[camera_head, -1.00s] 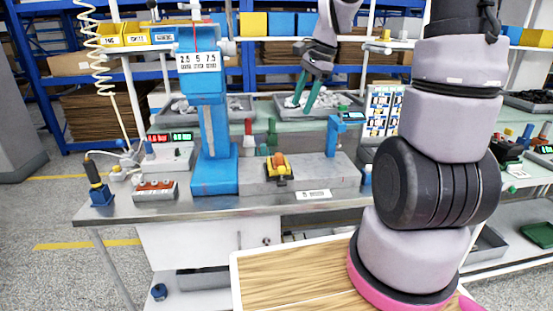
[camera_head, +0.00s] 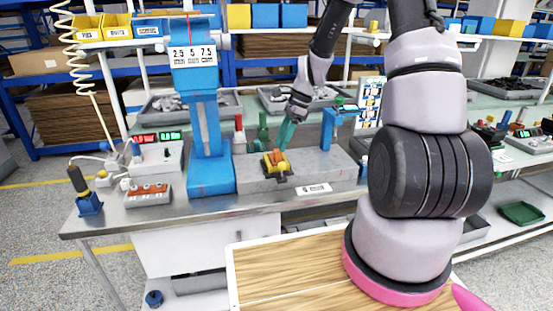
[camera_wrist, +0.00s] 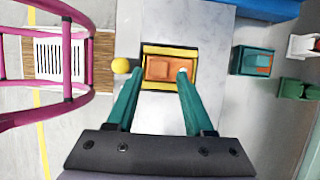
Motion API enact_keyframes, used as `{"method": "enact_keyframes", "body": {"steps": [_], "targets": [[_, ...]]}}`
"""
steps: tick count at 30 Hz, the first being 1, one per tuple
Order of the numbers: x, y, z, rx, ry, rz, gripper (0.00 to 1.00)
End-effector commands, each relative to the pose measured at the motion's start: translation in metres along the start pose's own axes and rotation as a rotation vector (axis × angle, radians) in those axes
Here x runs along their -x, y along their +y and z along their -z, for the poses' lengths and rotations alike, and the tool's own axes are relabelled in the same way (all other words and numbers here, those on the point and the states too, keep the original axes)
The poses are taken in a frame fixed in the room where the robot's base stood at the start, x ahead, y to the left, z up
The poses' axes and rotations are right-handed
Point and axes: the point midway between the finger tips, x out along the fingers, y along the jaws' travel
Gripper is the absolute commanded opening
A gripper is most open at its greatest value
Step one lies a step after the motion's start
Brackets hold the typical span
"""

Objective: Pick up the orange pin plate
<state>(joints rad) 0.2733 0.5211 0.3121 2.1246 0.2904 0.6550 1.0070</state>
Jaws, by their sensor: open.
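The orange pin plate (camera_head: 277,157) sits in a yellow-and-black holder (camera_head: 268,166) on the grey block of the bench. In the wrist view the plate (camera_wrist: 165,68) is an orange rectangle inside the holder's yellow rim (camera_wrist: 170,47). My gripper (camera_head: 282,147) has teal fingers that point down just above the plate, apart and with nothing held. In the wrist view the left finger is beside the holder's left edge, and the right fingertip overlaps the plate's right end. I cannot tell whether the fingers touch the plate.
A blue press (camera_head: 208,140) stands left of the holder. Red and green pieces (camera_head: 263,130) stand behind it, and a blue bracket (camera_head: 329,125) stands to the right. A yellow ball (camera_wrist: 121,65) lies left of the holder in the wrist view.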

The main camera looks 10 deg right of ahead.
Motion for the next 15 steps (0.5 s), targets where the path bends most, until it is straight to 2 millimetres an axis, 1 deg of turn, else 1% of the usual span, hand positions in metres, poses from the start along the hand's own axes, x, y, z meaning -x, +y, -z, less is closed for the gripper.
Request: {"method": "enact_keyframes", "body": {"steps": [3, 7, 10, 15], "targets": [[-0.02, 0.003, 0.001, -0.002, -0.002, -0.005, 0.53], [-0.037, 0.003, 0.001, -0.001, -0.001, -0.003, 0.53], [-0.043, 0.003, 0.001, 0.001, 0.0, -0.001, 0.53], [-0.043, 0.002, 0.001, 0.001, 0.0, 0.0, 0.53]]}}
